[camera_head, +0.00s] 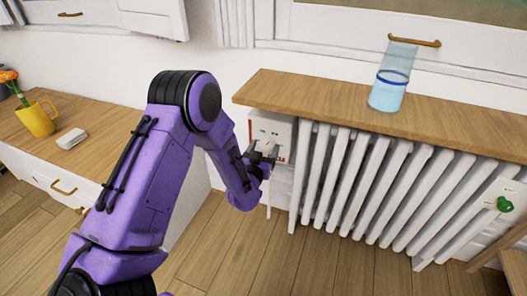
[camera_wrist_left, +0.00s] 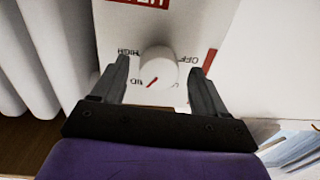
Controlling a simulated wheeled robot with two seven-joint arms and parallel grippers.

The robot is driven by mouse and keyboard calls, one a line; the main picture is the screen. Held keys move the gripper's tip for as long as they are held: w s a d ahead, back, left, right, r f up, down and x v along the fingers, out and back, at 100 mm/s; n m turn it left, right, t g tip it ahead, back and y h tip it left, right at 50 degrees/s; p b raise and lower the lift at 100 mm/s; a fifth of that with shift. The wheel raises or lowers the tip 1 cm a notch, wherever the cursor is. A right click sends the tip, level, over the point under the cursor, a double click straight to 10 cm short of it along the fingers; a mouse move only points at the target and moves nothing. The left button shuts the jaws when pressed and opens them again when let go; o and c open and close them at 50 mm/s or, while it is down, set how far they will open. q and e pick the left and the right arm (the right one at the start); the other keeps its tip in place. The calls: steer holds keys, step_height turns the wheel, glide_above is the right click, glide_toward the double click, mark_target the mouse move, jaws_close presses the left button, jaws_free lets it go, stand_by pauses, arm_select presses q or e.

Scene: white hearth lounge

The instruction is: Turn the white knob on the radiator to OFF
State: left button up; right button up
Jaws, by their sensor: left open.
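The white knob (camera_wrist_left: 158,64) sits on a white control panel (camera_wrist_left: 185,25) with red markings. In the left wrist view the panel's lettering appears upside down. HIGH is left of the knob, OFF is right of it, and a partly hidden label ending in "ID" is at lower left. The knob's red pointer line faces lower left, toward that label. My left gripper (camera_wrist_left: 157,66) is open, with one finger on each side of the knob and visible gaps between. In the head view my left gripper (camera_head: 262,159) is in front of the panel (camera_head: 272,130) and mostly hides the knob.
A green knob (camera_head: 504,204) is at far right. A yellow mug (camera_head: 38,120) stands on the left cabinet (camera_head: 95,125).

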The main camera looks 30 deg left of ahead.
arm_select(q)
steer(key=shift+c, duration=0.3)
steer(key=c, duration=1)
